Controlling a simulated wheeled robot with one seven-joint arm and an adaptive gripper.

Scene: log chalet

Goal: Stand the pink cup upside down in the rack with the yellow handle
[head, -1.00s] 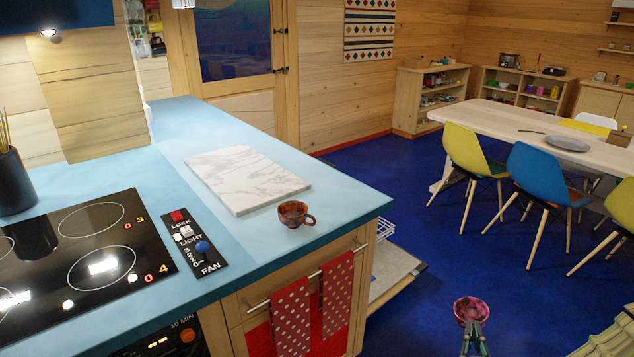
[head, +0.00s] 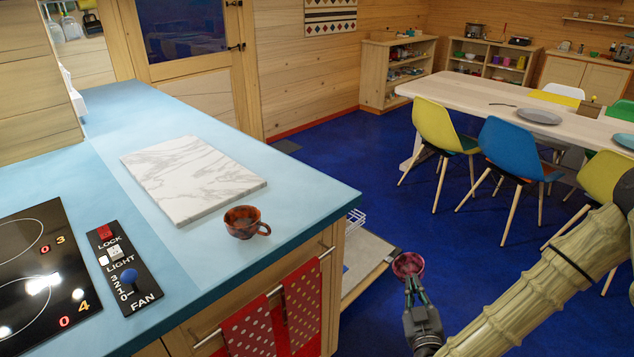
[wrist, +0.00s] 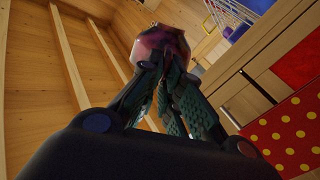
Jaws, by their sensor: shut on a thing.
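The pink cup (head: 408,264) is held in my gripper (head: 412,284), right of the counter's end and in front of the open low door. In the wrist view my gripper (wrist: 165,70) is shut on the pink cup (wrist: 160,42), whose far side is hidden. A white wire rack (head: 355,222) shows only in part behind the counter corner. Some of its wires show in the wrist view (wrist: 232,14).
A blue counter (head: 300,212) with a brown-red cup (head: 246,222) and a marble board (head: 190,178) stands at left. An open low door (head: 362,262) juts out beside it. Red dotted towels (head: 302,300) hang on the counter front. Chairs and a table stand at right; blue floor lies between.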

